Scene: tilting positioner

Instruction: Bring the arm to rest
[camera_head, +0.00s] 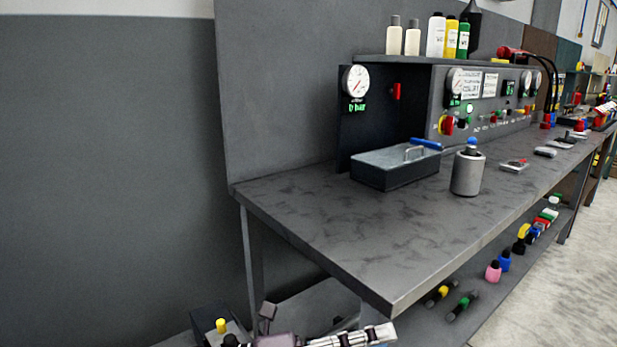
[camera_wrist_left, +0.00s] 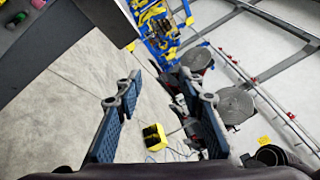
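My left gripper (camera_head: 378,334) shows at the bottom edge of the head view, low in front of the workbench (camera_head: 330,225) and below its top. Its arm is mostly cut off by the frame edge. In the left wrist view the left gripper (camera_wrist_left: 160,95) has its two dark blue finger pads well apart with nothing between them. Only the floor and distant things show beyond them. My right gripper is in neither view.
The near part of the bench top is bare. A dark metal box (camera_head: 395,165) and a grey cylinder (camera_head: 467,172) stand further back. Bottles (camera_head: 436,36) stand on the shelf above. In the wrist view, a yellow box (camera_wrist_left: 155,136) lies on the floor.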

